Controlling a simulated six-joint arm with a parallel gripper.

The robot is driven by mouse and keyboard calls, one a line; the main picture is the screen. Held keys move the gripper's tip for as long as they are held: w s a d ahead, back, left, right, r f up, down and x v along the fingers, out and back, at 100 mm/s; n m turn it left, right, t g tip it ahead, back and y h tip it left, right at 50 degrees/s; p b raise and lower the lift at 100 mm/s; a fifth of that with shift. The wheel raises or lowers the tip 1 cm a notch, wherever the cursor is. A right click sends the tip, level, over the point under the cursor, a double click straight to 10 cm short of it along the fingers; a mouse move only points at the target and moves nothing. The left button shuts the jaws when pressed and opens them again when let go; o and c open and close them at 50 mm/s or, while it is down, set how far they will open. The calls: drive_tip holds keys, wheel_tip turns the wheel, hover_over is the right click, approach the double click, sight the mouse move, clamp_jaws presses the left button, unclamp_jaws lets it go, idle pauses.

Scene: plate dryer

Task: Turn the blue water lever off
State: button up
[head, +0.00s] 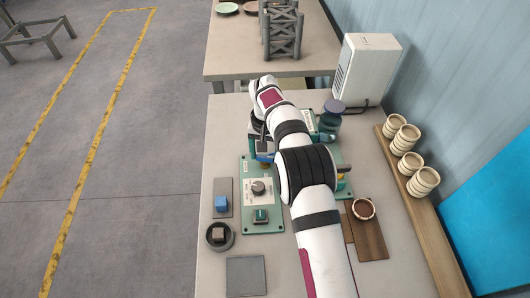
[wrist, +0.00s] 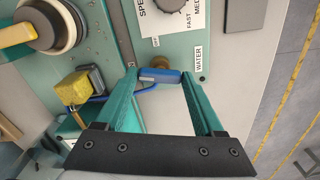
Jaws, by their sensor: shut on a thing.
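The blue water lever (wrist: 160,75) lies between the fingertips of my gripper (wrist: 160,80) in the wrist view. My gripper's two teal fingers are shut on the lever, one at each end of its visible blue part. A brass-coloured fitting (wrist: 161,62) shows just behind the lever. A WATER label (wrist: 198,60) is on the green panel to its right, and an OFF label (wrist: 155,42) is above it.
The green panel (head: 248,222) carries a speed dial (head: 258,188) and a green switch (head: 261,215). A wooden board (head: 371,241) and several stacked cups (head: 408,138) stand right.

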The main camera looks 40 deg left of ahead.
sight(265, 156)
drive_tip(key=m, duration=1)
drive_tip(key=shift+m, duration=0.4)
drive_tip(key=shift+w+m, duration=0.1)
drive_tip(key=shift+m, duration=2)
drive_tip(key=o, duration=1.4)
wheel_tip(265, 156, up, 16)
drive_tip(key=shift+f, duration=0.1)
